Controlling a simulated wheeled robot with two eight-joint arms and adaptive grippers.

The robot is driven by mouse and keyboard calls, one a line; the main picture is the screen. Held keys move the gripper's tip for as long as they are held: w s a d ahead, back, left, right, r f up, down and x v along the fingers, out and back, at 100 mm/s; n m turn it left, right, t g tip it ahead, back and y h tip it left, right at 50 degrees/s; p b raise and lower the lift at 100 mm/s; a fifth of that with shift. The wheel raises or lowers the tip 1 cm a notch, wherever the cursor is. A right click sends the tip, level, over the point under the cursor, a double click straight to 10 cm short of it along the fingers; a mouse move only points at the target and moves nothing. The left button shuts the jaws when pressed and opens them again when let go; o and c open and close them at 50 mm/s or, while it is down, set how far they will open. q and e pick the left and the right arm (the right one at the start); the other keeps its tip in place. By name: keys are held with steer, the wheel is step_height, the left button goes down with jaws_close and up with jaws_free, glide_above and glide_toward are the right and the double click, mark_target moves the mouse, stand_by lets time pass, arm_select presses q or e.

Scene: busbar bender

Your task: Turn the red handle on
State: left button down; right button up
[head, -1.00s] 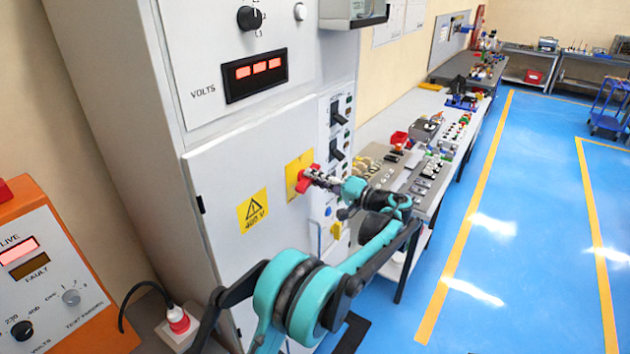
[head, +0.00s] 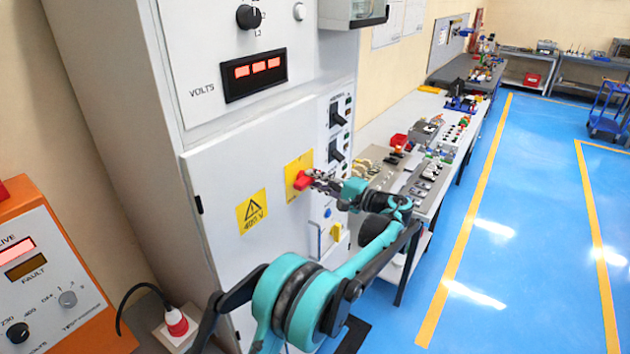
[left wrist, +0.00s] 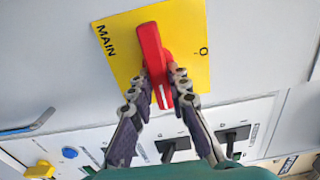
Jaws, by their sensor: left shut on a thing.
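The red handle (head: 302,180) sits on a yellow plate (head: 293,166) on the front of the grey cabinet. In the left wrist view the handle (left wrist: 153,62) lies lengthwise between my fingers, slightly tilted, on the yellow plate (left wrist: 192,30) marked MAIN and O. My left gripper (head: 312,180) is at the handle. In the left wrist view its two fingers (left wrist: 160,80) are closed on both sides of the handle's near end. My right gripper is not in view.
The cabinet door (head: 215,200) carries a yellow warning label (head: 252,211). Black rotary switches (head: 338,115) are to the right of the handle. A workbench (head: 375,131) with parts runs along the wall. An orange test box (head: 60,285) stands at the left.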

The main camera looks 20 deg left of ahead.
arm_select(q)
steer(key=c, duration=1.4)
jaws_free()
steer(key=shift+c, duration=0.2)
steer(key=shift+d, duration=0.1)
steer(key=v, duration=1.1)
steer(key=shift+d, duration=0.4)
steer(key=shift+s, duration=0.1)
